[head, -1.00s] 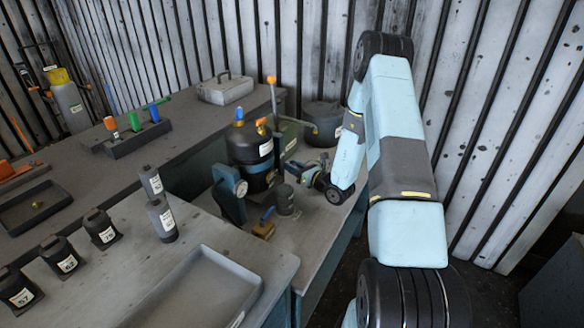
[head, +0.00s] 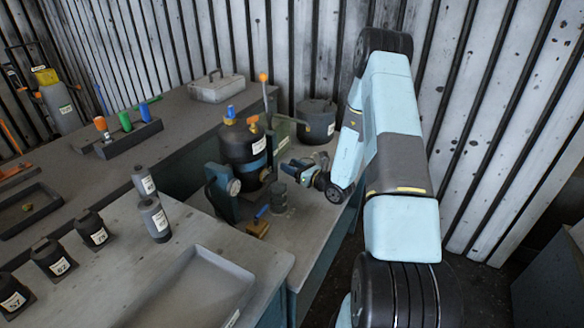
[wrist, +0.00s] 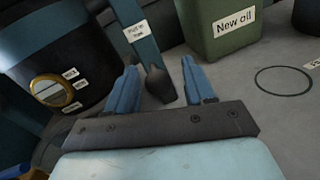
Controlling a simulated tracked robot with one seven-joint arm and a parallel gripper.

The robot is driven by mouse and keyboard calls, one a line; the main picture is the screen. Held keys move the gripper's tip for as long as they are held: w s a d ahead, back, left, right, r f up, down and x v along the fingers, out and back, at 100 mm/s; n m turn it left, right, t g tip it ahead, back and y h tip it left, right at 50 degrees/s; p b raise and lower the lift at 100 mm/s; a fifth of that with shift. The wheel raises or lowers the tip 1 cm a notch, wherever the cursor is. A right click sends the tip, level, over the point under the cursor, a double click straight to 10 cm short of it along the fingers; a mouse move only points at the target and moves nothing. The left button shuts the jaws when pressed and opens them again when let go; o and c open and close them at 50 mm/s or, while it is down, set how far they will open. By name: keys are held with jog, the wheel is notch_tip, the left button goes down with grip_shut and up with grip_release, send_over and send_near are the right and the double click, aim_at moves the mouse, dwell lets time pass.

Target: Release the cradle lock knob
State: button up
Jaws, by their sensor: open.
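The black housing (head: 242,147) sits upright in a teal cradle (head: 214,190) on the lower bench. In the wrist view, the housing (wrist: 40,60) fills the left side, with a brass-rimmed round window. A teal bar (wrist: 138,35) with a small label, apparently starting "Pull", ends in a dark knob (wrist: 160,85), which looks like the cradle lock knob. My gripper (wrist: 160,72) is open, with one blue finger on each side of the knob. I cannot tell whether either finger touches it. In the head view my gripper (head: 297,167) is right of the housing.
A green "New oil" container (wrist: 222,25) stands close beyond my right finger. A ring (wrist: 284,80) is marked on the bench to the right. A dark lidded pot (head: 317,122) stands behind my gripper. An orange-balled lever (head: 263,78) rises behind the housing.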

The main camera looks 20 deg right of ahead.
jog(key=v, duration=1.3)
jog(key=shift+s+d+f, duration=0.1)
jog(key=shift+s+d, duration=0.1)
jog(key=shift+s, duration=0.15)
jog(key=s+a+r+n+g+y, duration=0.1)
jog(key=s+a+r+n+g, duration=0.55)
jog(key=a+r+n, duration=0.35)
jog(key=s+a+r+n+g+y, duration=0.2)
jog(key=s+a+r+n+g, duration=0.5)
jog(key=r, duration=0.5)
jog(key=s+d+r+n+t+h, duration=0.2)
jog(key=s+d+r+n+h, duration=0.1)
jog(key=s+r+n+h, duration=0.3)
jog(key=s+d+r+n+t+h, duration=0.2)
jog(key=s+d+r+n+h, duration=0.2)
jog(key=s+r+n+h, duration=0.3)
notch_tip(320, 180, up, 3)
jog(key=shift+s+f+n, duration=0.2)
jog(key=shift+s+n, duration=0.5)
jog(key=shift+s, duration=0.3)
